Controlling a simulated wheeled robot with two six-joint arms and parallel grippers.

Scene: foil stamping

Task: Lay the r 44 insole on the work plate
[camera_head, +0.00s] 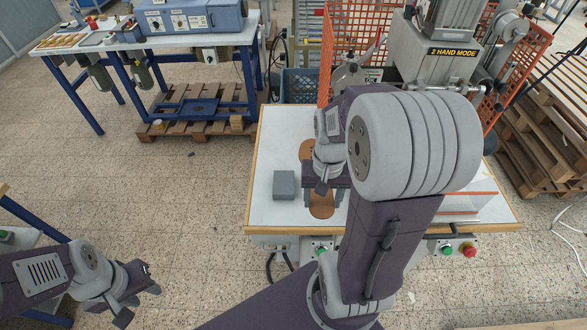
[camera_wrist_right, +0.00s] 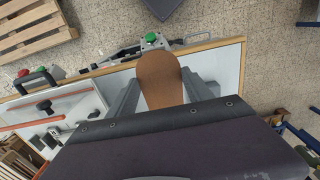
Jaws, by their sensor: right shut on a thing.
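A brown insole (camera_head: 321,208) is in my right gripper (camera_head: 323,196), over the white table. Its rounded end sticks out below the fingers, and another brown part shows above the wrist. In the right wrist view the insole (camera_wrist_right: 160,80) lies between the two fingers of the right gripper (camera_wrist_right: 163,92), which is shut on it. No r 44 mark is readable. The work plate cannot be made out; my right arm covers much of the table and the front of the press. My left gripper (camera_head: 138,305) is open and empty at lower left, over the floor.
The white table (camera_head: 270,135) has a wooden edge. A grey block (camera_head: 284,185) stands left of the right gripper. The stamping press (camera_head: 440,55) stands at the back, beside an orange mesh guard (camera_head: 350,40). Green and red buttons (camera_head: 468,250) line the table front.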

